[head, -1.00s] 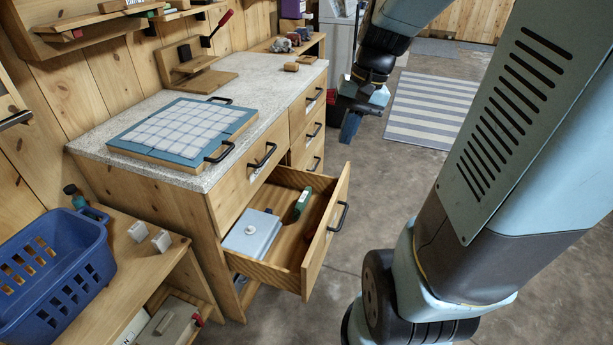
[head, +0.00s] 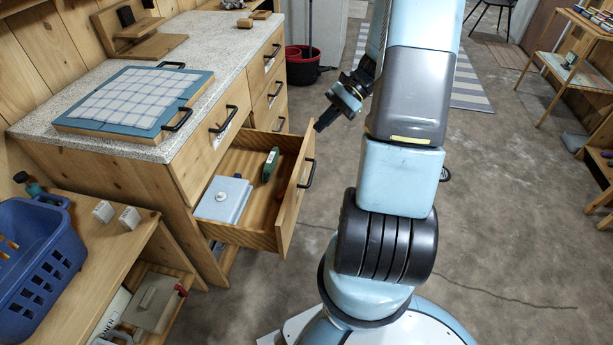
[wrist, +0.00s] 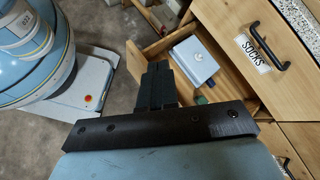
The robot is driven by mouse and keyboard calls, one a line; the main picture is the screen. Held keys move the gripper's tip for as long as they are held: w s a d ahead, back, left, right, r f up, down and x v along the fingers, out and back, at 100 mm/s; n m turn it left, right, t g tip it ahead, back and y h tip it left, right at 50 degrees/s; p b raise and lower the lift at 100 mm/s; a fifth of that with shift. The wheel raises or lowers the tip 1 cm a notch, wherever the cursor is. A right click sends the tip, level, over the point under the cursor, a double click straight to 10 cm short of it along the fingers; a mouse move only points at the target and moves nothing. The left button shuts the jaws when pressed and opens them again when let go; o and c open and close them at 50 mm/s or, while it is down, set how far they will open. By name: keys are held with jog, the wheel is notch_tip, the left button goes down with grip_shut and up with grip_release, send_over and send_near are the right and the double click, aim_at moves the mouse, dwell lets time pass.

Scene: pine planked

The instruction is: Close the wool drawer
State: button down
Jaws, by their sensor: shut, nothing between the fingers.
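The open drawer (head: 255,237) sticks out of the wooden cabinet, below a shut drawer (head: 213,128). It holds a grey-blue box (head: 224,199) and a green item (head: 270,164). Its front carries a black handle (head: 307,173); I cannot read a label on it. My gripper (head: 318,127) is shut and empty, close to the far top corner of the drawer front; I cannot tell if it touches. In the wrist view my fingers (wrist: 157,72) point towards the open drawer (wrist: 236,88). The shut drawer beside it there is labelled SOCKS (wrist: 253,53).
A blue tile board (head: 135,100) lies on the speckled worktop (head: 55,115). A low wooden bench (head: 120,255) with a blue basket (head: 38,265) stands at the left. More drawers are shut farther back. A dark red bucket (head: 302,65) stands beyond the cabinet.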

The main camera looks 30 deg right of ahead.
jog(key=d+f+m+t+y, duration=0.2)
jog(key=d+f+m, duration=0.1)
jog(key=f, duration=0.4)
jog(key=d+f+m+t+y, duration=0.2)
jog(key=d+f+m+t, duration=0.1)
jog(key=f, duration=0.4)
jog(key=m+t, duration=0.7)
jog(key=m, duration=0.1)
send_near(298, 174)
jog(key=shift+h, duration=0.3)
jog(key=x, duration=0.6)
jog(key=shift+a+r, duration=0.4)
jog(key=shift+a, duration=0.05)
jog(key=shift+w, duration=0.15)
